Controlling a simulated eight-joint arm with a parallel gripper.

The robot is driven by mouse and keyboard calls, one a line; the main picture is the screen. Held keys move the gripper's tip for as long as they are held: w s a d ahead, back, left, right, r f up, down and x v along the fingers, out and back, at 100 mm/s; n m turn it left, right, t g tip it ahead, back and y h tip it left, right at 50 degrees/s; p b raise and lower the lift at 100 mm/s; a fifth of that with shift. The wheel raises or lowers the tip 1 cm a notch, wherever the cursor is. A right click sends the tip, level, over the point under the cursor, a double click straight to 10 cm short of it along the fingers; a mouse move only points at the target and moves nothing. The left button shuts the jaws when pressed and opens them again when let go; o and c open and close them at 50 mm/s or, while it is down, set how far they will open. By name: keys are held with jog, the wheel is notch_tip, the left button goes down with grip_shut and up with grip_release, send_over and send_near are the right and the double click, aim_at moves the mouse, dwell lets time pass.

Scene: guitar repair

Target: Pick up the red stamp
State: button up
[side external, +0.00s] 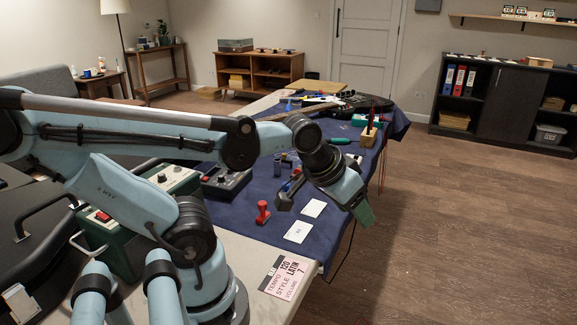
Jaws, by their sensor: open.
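The red stamp (263,212) stands upright on the blue cloth (226,218), near the front of the covered part of the table. My gripper (363,214) hangs at the right edge of the table, to the right of the stamp and apart from it. It is open, with nothing seen in it; its green fingertips show from the side and the gap between them is hard to see.
Two white cards (299,232) lie right of the stamp. A grey tool (289,190) stands just behind it. A dark box with dials (226,180) is to its left. A printed sign (285,277) lies at the front table edge. Tools and a guitar crowd the far end.

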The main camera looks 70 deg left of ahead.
jog(key=s+a+n+g+y, duration=0.1)
jog(key=s+a+n+g, duration=0.1)
jog(key=a+n, duration=0.7)
jog(key=n+g+h, duration=0.1)
jog(key=n+g, duration=0.4)
jog(key=n, duration=1.9)
send_near(263, 202)
jog(key=shift+s+a+f, duration=0.1)
jog(key=shift+s+f, duration=0.15)
jog(key=shift+f, duration=0.6)
jog(key=shift+s+f, duration=0.25)
jog(key=shift+f, duration=0.6)
jog(key=shift+s+f, duration=0.2)
jog(key=shift+f, duration=0.65)
jog(key=shift+w+a+f, duration=0.1)
jog(key=shift+w+f, duration=0.15)
jog(key=shift+f, duration=0.85)
jog(key=shift+w+f, duration=0.25)
jog(key=shift+f, duration=1.3)
grip_shut()
